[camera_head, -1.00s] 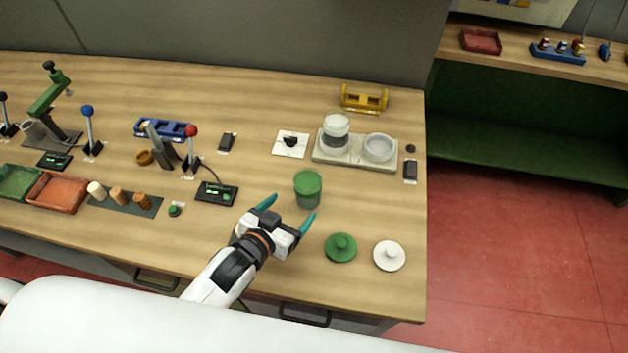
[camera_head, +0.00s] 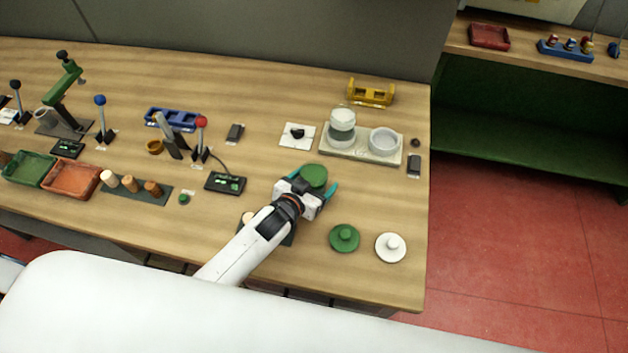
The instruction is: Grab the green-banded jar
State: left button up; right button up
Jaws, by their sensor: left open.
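The green-banded jar (camera_head: 314,175) stands on the wooden table right of its middle. I see its green top; my gripper hides most of its body. My left gripper (camera_head: 314,187) is at the jar, its teal fingers open, one on either side of it. I cannot tell whether the fingers touch the jar. My right gripper is not in view.
A green lid (camera_head: 344,238) and a white lid (camera_head: 390,247) lie to the front right. A pale tray (camera_head: 360,152) holds a white-topped jar (camera_head: 342,127) and a shallow dish (camera_head: 385,141) behind. A black device (camera_head: 225,183) lies to the left.

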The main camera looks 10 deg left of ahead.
pick_arm(q)
jog(key=shift+s, duration=0.1)
jog(key=c, duration=1.3)
jog(key=shift+r, duration=0.2)
